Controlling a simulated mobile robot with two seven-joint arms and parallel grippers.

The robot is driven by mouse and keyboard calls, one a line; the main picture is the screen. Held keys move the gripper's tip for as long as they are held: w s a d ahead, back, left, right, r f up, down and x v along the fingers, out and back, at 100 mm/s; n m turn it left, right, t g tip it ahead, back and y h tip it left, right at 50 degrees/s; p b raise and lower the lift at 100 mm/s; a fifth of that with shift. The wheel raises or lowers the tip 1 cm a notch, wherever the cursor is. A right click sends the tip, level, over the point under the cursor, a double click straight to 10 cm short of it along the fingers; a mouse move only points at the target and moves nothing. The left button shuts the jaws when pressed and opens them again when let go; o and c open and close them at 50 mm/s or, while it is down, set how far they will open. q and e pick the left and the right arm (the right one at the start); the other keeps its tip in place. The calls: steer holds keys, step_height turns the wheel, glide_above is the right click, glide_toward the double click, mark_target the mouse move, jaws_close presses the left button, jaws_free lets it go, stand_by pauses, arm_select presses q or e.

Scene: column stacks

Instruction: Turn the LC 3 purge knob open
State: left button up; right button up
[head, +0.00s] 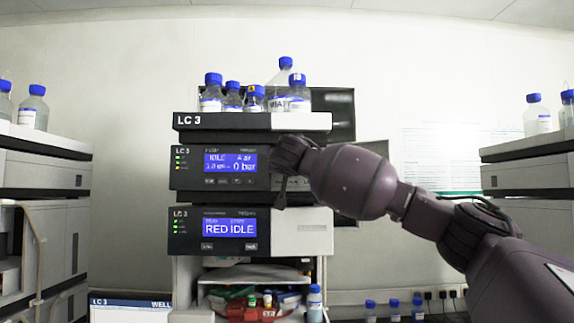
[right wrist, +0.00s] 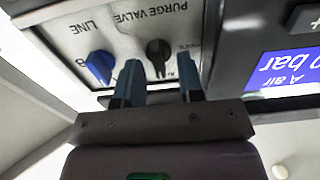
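The LC 3 stack's pump module (head: 222,184) shows "IDLE", "A air" and "0 bar" on its blue screen. In the right wrist view, its black purge knob (right wrist: 158,56) sits under the upside-down label "PURGE VALVE". My right gripper (right wrist: 159,76) is open, with its two blue-grey fingers apart and the knob showing between their tips. I cannot tell whether either finger touches it. In the head view, my right gripper (head: 281,187) is at the pump module's right part, and the arm and gripper hide the knob. My left gripper is not in view.
A blue knob (right wrist: 98,67) marked "LINE" and "B" sits close beside the left finger in the right wrist view. Bottles with blue caps (head: 212,94) stand on top of the stack. A lower module (head: 222,231) reads "RED IDLE". Other stacks stand at both sides.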

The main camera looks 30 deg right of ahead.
jaws_close()
steer(key=shift+n+p, duration=0.3)
steer(key=shift+n, duration=0.2)
steer(key=shift+w+a+f+n+p, duration=0.15)
steer(key=shift+n+p, duration=1)
steer(key=shift+n, duration=1.5)
steer(key=shift+a+f+n+p, duration=0.1)
steer(key=shift+n+p, duration=1)
steer(key=shift+n, duration=1.6)
steer(key=shift+w+a+f+n+p, duration=0.15)
steer(key=shift+n+p, duration=1)
steer(key=shift+n, duration=1.5)
